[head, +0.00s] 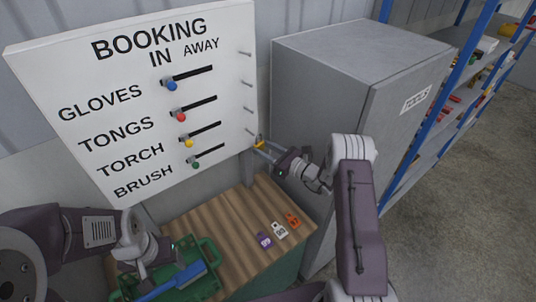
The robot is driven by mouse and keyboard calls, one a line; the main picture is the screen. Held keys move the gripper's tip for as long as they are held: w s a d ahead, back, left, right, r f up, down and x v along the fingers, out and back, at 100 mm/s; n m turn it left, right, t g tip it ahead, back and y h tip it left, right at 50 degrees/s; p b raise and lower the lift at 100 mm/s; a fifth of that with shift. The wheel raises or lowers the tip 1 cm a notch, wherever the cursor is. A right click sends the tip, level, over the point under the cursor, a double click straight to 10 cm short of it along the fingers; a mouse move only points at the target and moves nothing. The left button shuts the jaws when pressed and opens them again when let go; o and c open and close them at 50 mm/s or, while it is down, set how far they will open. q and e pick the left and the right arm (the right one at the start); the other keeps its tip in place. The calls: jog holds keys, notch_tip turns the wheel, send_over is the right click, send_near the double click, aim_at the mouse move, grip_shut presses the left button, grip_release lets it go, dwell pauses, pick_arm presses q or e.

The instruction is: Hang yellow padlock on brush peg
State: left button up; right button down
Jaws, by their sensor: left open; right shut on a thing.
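The yellow padlock (259,143) is small in the head view, at the fingertips of my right gripper (265,148), which is shut on it. The padlock is close to the lowest peg (250,131) at the right edge of the white board, in line with the BRUSH row. I cannot tell whether its shackle is around the peg or only beside it. My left gripper (172,256) is open above the green crate on the bench, well away from the padlock and peg.
Three more pegs run up the board's (120,60) right edge. Purple (264,241), white (279,230) and orange (293,220) padlocks lie on the wooden bench (215,215). A green crate (208,246) holds a blue thing (182,279). A grey cabinet (320,105) stands to the right.

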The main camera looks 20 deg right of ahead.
jog(key=shift+w+a+f+b, duration=0.1)
jog(key=shift+w+a+b, duration=0.1)
jog(key=shift+w+b, duration=0.2)
jog(key=shift+w+a+f+b, duration=0.15)
jog(key=shift+w+b, duration=0.15)
jog(key=shift+w, duration=0.2)
jog(key=shift+w+a+f+b, duration=0.1)
jog(key=shift+w+a+b, duration=0.1)
jog(key=shift+w+b, duration=0.25)
jog(key=shift+w+a+b, duration=0.2)
jog(key=shift+w+b, duration=0.15)
jog(key=shift+w, duration=0.2)
jog(key=shift+w+a+f+b, duration=0.25)
jog(key=shift+w+b, duration=0.15)
jog(key=shift+b, duration=0.55)
jog(key=shift+d, duration=0.1)
jog(key=c, duration=0.7)
grip_release()
jog(key=shift+c, duration=0.2)
jog(key=o, duration=0.7)
jog(key=shift+o, duration=0.2)
send_near(263, 147)
jog(key=a, duration=0.1)
jog(key=w+a, duration=0.2)
jog(key=a, duration=0.1)
jog(key=shift+w+f+p, duration=0.1)
jog(key=shift+f+p, duration=0.1)
jog(key=shift+p, duration=0.15)
